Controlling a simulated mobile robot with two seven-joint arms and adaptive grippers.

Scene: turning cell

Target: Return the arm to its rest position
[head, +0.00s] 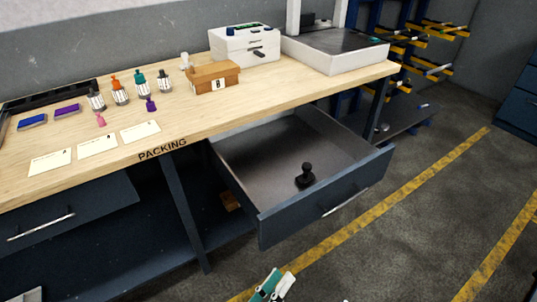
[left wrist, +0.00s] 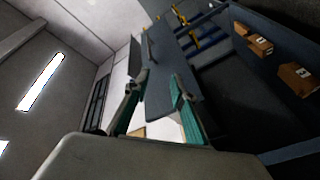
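My left gripper (head: 272,287) shows at the bottom edge of the head view, in front of the bench and below the open drawer (head: 290,222). Only its teal and white finger parts are in the picture. In the left wrist view its two teal fingers (left wrist: 157,98) stand apart with nothing held between them. That view is tilted and takes in the wall, ceiling lights and shelving. My right gripper is in neither view.
The drawer stands pulled out from the packing bench (head: 225,122), with a black knobbed object (head: 305,176) inside. Floor to the right is clear, with yellow lines.

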